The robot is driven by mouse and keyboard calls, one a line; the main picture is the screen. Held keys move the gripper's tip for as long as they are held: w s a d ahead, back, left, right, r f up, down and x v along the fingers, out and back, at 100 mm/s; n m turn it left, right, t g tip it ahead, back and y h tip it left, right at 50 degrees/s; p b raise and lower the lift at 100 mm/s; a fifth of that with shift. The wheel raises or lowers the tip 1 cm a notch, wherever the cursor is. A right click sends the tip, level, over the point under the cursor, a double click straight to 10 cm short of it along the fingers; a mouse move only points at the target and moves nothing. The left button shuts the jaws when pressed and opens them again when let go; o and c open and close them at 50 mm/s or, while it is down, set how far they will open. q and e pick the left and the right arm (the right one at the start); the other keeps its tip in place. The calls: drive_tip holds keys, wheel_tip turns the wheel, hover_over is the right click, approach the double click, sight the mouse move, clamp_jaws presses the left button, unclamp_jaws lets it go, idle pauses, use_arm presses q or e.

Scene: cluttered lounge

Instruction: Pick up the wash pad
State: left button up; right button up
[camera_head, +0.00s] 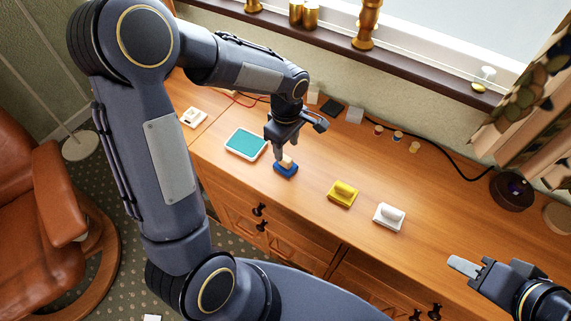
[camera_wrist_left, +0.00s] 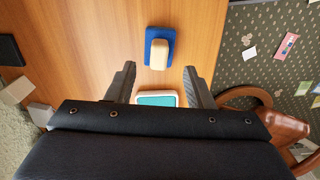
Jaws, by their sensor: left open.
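A blue pad with a tan block-like grip on top (camera_head: 286,171) lies on the wooden cabinet top. It also shows in the wrist view (camera_wrist_left: 160,47), just beyond my left fingertips. A yellow pad (camera_head: 342,194) and a white pad (camera_head: 389,216) of similar shape lie to its right. No label shows which is the wash pad. My left gripper (camera_head: 281,150) is open and empty, fingers pointing down, close above the blue pad. In the wrist view the pad lies in line with the gap between the fingers (camera_wrist_left: 159,70). My right gripper (camera_head: 465,268) is at the lower right, its jaws unclear.
A white-rimmed teal tray or pad (camera_head: 246,143) lies left of the blue pad. Small grey and black blocks (camera_head: 333,107), spools (camera_head: 397,136) and a dark cable (camera_head: 450,160) lie along the back. A dark round object (camera_head: 511,191) stands right. The wood around the pads is clear.

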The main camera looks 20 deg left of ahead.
sight(286, 158)
use_arm(q)
wheel_tip(286, 158, down, 6)
drive_tip(key=shift+w+a+f+p, duration=0.1)
drive_tip(key=shift+a+f+p, duration=0.05)
drive_tip(key=shift+f+p, duration=0.15)
drive_tip(key=shift+r, duration=0.1)
clamp_jaws()
drive_tip(key=shift+r, duration=0.1)
